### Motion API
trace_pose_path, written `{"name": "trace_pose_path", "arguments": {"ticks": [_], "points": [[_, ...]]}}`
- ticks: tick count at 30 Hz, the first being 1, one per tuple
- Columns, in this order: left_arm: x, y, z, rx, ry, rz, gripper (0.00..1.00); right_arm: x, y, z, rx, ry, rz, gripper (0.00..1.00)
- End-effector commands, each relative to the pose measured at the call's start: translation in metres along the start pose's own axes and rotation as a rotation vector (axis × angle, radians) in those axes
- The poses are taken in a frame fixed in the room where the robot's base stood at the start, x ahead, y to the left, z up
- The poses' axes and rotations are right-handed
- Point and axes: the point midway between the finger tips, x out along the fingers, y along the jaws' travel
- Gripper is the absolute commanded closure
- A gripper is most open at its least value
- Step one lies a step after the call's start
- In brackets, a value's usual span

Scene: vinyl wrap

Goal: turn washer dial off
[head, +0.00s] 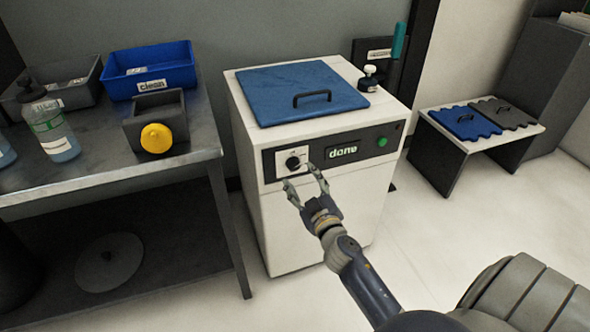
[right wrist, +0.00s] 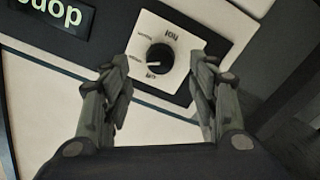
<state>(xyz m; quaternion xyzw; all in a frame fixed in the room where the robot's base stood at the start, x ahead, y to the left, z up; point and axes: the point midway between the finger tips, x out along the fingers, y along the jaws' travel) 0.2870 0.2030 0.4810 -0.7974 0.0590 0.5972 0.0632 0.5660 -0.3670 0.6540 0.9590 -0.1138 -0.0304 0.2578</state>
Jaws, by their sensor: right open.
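The washer (head: 310,215) is a white box with a blue lid (head: 300,88) and a dark front panel. The black round dial (head: 294,162) sits on a white plate at the panel's left; the plate's markings include "off" and "hot" in the right wrist view. There the dial (right wrist: 159,58) has a pale pointer line aimed left in the picture. A display (head: 343,151) reads "done". My right gripper (head: 303,179) is open in front of the dial, its fingers on either side, seemingly apart from it. My left gripper is not in view.
A low bench (head: 437,160) stands at right. The floor between is clear.

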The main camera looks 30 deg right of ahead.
Motion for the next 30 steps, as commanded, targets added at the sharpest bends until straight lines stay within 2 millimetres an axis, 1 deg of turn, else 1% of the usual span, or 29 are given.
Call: {"name": "trace_pose_path", "arguments": {"ticks": [1, 3, 9, 15, 22, 23, 24, 26, 27, 28, 30], "points": [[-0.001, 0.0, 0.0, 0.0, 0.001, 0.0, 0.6, 0.01, 0.0, 0.0, -0.001, 0.002, 0.0, 0.46], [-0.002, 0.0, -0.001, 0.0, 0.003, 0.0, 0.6, 0.021, 0.0, 0.0, -0.002, 0.002, 0.0, 0.46], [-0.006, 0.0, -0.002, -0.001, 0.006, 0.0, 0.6, 0.044, 0.0, 0.0, 0.0, 0.001, 0.0, 0.46], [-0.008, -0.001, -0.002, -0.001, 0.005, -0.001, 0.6, 0.052, 0.0, 0.0, 0.002, -0.001, 0.0, 0.46], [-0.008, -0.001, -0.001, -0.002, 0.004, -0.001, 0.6, 0.052, 0.0, 0.0, 0.002, -0.001, 0.0, 0.46], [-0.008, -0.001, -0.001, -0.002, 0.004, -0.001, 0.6, 0.052, 0.0, 0.001, 0.002, -0.001, 0.0, 0.5], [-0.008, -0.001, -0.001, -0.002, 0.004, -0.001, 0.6, 0.052, 0.0, 0.001, 0.002, -0.001, 0.0, 0.59], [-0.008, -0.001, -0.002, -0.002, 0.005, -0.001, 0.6, 0.052, 0.0, 0.001, 0.002, -0.001, -0.001, 0.73], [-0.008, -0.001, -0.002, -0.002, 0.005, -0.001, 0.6, 0.052, 0.0, 0.001, 0.001, -0.001, -0.001, 0.82], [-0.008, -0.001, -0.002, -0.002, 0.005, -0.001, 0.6, 0.052, 0.0, 0.001, 0.001, -0.001, -0.001, 0.89], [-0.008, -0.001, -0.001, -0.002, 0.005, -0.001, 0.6, 0.051, 0.0, 0.001, 0.002, -0.001, -0.001, 0.91]]}}
